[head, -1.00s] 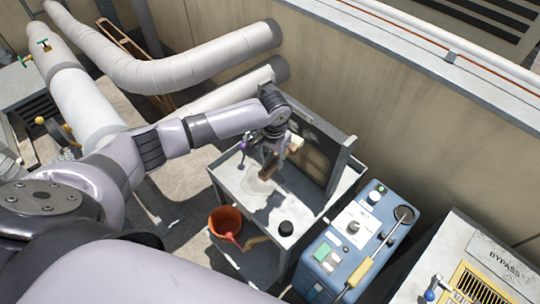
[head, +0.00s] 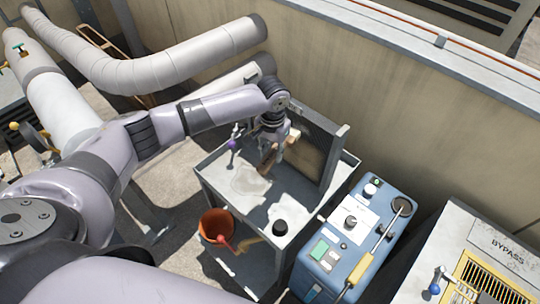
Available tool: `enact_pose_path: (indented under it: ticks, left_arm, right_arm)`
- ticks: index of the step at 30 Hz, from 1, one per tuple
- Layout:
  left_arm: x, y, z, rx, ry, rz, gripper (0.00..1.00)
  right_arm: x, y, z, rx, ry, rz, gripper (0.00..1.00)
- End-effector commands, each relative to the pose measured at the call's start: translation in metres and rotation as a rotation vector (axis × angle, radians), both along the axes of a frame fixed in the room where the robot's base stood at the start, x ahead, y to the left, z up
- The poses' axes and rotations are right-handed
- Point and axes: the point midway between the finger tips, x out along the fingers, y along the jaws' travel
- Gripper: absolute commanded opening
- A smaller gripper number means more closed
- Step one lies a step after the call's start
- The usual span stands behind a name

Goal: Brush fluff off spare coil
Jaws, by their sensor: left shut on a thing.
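My left gripper (head: 271,147) is above the cart, in front of the coil's left part. It is shut on what looks like a brush (head: 292,137), with tan and brown parts showing on either side of the fingers. I cannot tell whether the brush touches the coil. Fluff on the coil is too small to make out. My right gripper is not in view.
A black round knob-like item (head: 281,228) sits on the cart top. Thick wrapped pipes (head: 150,62) run behind.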

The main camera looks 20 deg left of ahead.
Motion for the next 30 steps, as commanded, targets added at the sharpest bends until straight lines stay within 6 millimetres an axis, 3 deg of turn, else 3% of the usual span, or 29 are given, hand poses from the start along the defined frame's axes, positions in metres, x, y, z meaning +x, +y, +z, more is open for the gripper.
enact_pose_path:
  ticks: [30]
  left_arm:
    - [0.01,-0.003,0.0,0.0,0.0,0.0,0.0]
  right_arm:
    - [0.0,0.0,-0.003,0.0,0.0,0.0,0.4]
